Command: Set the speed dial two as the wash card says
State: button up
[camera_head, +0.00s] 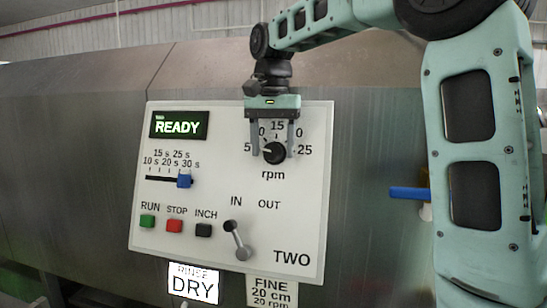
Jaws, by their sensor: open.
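The speed dial (275,153) is a black round knob on the white panel (320,190) marked TWO. Its scale reads 5 at left, 15 at top and 25 at right; my fingers partly cover the 10 and 20. The knob's white mark points left, slightly up, near the 5. My gripper (272,154) is open, with one finger on each side of the knob in the picture; I cannot tell whether they touch it. The wash card (271,290) below the panel reads FINE, 20 cm, 20 rpm; its bottom edge is cut off.
The panel also holds a green READY display (179,125), a blue slider (184,181), RUN, STOP and INCH buttons (174,226), and an IN/OUT lever (238,240). A lit RINSE/DRY sign (193,283) hangs below. A blue handle (408,193) sticks out near my arm.

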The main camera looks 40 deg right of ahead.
jog(key=c, duration=0.9)
jog(key=shift+f+b, duration=0.1)
jog(key=shift+b, duration=0.4)
jog(key=shift+m+t+y+b, duration=0.7)
jog(key=shift+t+y+b, duration=0.4)
jog(key=shift+t+b, duration=0.85)
jog(key=o, duration=0.4)
jog(key=shift+a+r+m+t+y+b, duration=0.15)
jog(key=shift+m+t+y+b, duration=0.6)
jog(key=shift+b, duration=1.45)
jog(key=shift+d+r+m+t+y+b, duration=0.15)
jog(key=shift+t+y+b, duration=0.2)
jog(key=shift+t+b, duration=1.3)
jog(key=shift+c, duration=0.2)
jog(key=shift+o, duration=0.8)
jog(key=shift+a+m+t+y+b, duration=0.1)
jog(key=shift+m+t+y+b, duration=0.55)
jog(key=shift+b, duration=3)
jog(key=shift+o, duration=0.4)
jog(key=shift+s+m+t+b, duration=0.1)
jog(key=shift+m+t+b, duration=0.85)
jog(key=shift+t+b, duration=1.65)
jog(key=o, duration=0.3)
jog(key=shift+g+b, duration=0.65)
jog(key=shift+g, duration=0.05)
